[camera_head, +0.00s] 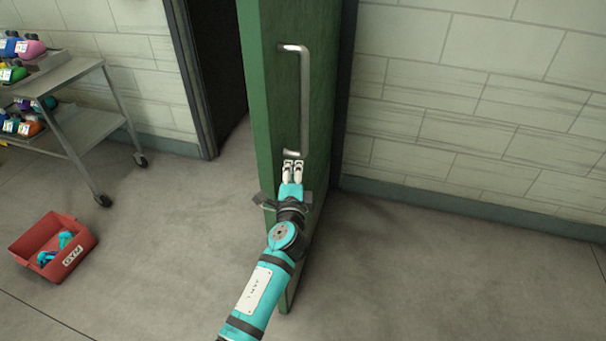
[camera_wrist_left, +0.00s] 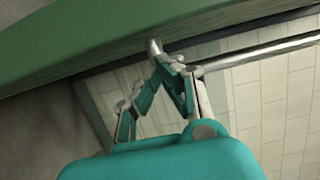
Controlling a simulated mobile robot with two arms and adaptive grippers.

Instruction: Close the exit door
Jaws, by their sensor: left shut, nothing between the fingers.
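The green exit door (camera_head: 262,95) stands open, swung out from the dark doorway (camera_head: 217,65). A silver bar handle (camera_head: 305,95) is fixed upright on its right-hand face. My left gripper (camera_head: 293,163) is shut and empty at the lower end of the handle, close to the door face. The left wrist view shows its fingers (camera_wrist_left: 160,75) near the handle bar (camera_wrist_left: 260,50) and the green door (camera_wrist_left: 120,35). I cannot tell whether the fingers touch the handle. My right gripper is not in view.
A grey wheeled rack (camera_head: 80,125) with colourful items stands by the wall at left. A red bin (camera_head: 72,258) with teal dumbbells sits on the floor at lower left. The floor is clear between the bin and the door, and right of the door.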

